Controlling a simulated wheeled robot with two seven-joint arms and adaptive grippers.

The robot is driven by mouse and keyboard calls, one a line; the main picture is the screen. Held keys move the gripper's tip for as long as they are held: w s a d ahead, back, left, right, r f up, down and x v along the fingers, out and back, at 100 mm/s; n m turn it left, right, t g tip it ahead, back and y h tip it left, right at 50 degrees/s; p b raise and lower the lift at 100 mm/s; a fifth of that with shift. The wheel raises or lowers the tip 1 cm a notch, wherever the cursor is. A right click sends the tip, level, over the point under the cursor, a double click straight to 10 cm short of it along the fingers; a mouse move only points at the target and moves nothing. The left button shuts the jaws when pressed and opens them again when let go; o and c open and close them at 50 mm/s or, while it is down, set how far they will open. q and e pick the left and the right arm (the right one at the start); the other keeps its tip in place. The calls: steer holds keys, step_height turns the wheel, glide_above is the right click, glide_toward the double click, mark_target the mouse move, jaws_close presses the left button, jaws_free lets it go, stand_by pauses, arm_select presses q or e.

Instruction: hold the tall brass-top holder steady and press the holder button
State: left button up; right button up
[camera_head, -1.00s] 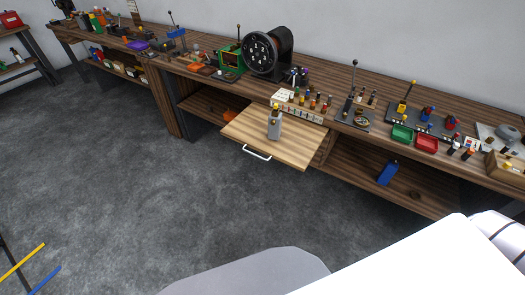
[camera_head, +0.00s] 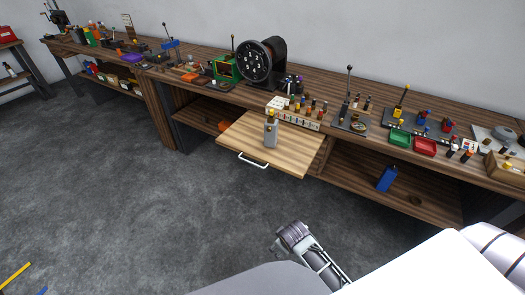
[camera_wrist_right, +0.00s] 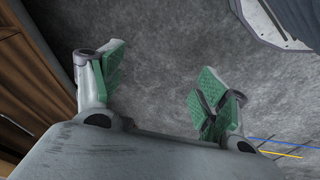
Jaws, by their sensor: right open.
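The tall holder (camera_head: 270,131) is a grey upright block with a brass-coloured top. It stands on a pulled-out light wooden board (camera_head: 292,160) with a white handle in the head view. The holder's button is too small to make out for certain. My right gripper (camera_head: 283,239) is low in front of the bench, well apart from the holder. In the right wrist view its green-padded fingers (camera_wrist_right: 157,88) are spread with nothing between them, over the grey floor. My left gripper is not in view.
A long wooden bench (camera_head: 330,90) runs along the wall, crowded with tools and small parts. A big black round device (camera_head: 257,63) stands behind the board. A blue block (camera_head: 386,179) is on the lower shelf. The floor (camera_head: 150,215) in front is clear.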

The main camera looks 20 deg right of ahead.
steer(key=w+d+r+n+t+h, duration=0.1)
steer(key=w+r+n+t+h, duration=0.2)
steer(key=w+r+n, duration=0.4)
steer(key=w+d+r+n+t+h+b, duration=0.1)
steer(key=w+r+n+t+h, duration=0.2)
steer(key=w+r+n, duration=0.4)
steer(key=w+d+r+n+t+h, duration=0.1)
steer(key=w+r+n+t+h, duration=0.3)
steer(key=w, duration=1.1)
steer(key=shift+w+d+r+n+b, duration=0.1)
steer(key=shift+w+r+n+b, duration=0.05)
steer(key=shift+r+n, duration=0.95)
steer(key=shift+w+d+r+n+b, duration=0.15)
steer(key=shift+r+n, duration=0.55)
steer(key=shift+n, duration=0.8)
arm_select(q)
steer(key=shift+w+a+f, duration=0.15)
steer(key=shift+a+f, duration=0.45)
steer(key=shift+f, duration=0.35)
arm_select(e)
steer(key=shift+w+a+r+n+t, duration=0.2)
steer(key=shift+w+r+n+t, duration=0.1)
steer(key=shift+w+r+n, duration=0.15)
